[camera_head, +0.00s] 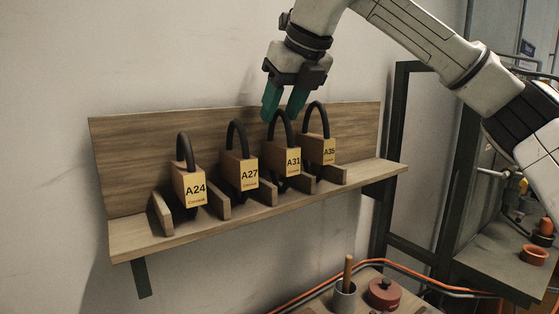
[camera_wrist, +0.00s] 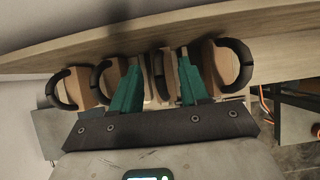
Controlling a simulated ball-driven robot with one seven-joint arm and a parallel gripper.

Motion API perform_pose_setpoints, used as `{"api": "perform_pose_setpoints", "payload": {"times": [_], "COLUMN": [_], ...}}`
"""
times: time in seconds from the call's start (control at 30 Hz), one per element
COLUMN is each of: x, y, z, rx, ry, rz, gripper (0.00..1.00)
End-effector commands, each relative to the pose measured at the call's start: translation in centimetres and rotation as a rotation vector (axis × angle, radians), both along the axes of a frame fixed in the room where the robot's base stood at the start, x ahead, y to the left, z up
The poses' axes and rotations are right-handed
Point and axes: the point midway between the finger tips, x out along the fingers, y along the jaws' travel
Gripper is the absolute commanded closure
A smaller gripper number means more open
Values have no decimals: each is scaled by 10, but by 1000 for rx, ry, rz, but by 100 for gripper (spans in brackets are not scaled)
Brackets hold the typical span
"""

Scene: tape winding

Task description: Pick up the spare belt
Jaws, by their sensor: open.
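Several black belts hang as loops in wooden holders with yellow tags on a wall shelf: A24 (camera_head: 183,147), A27 (camera_head: 233,135), A31 (camera_head: 282,117) and A35 (camera_head: 318,108). The pictures do not mark which one is the spare belt. My gripper (camera_head: 283,110) is open, its green fingers pointing down at the top of the A31 loop. In the wrist view, my gripper (camera_wrist: 159,64) has the third belt from the left (camera_wrist: 159,72) between its spread fingers. Contact cannot be told. Neighbouring belts (camera_wrist: 105,80) and (camera_wrist: 236,66) stand outside the fingers, and the lower loops are partly hidden.
The wooden shelf (camera_head: 225,220) has a back board (camera_head: 135,160) and low dividers beside the belts. Below are a grey cup (camera_head: 344,298) with a wooden handle and a red lidded pot (camera_head: 384,293). A dark metal frame (camera_head: 392,150) stands right of the shelf.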

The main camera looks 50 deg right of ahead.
Motion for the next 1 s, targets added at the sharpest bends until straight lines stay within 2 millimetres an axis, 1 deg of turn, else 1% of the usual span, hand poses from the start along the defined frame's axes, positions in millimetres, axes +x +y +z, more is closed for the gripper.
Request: {"api": "perform_pose_setpoints", "payload": {"times": [0.1, 0.2, 0.3, 0.5, 0.57, 0.9, 1.0], "x": [8, 14, 16, 16, 16, 16, 16], "y": [-1, -3, -4, -4, -4, -4, -4], "z": [-16, -24, -29, -29, -29, -29, -29], "rx": [4, 3, 2, 1, 1, 1, 1], "ry": [2, 1, 1, 1, 1, 1, 1], "rz": [1, 0, 1, 1, 1, 1, 1], "gripper": [55, 55, 55, 55, 60, 93, 100]}}
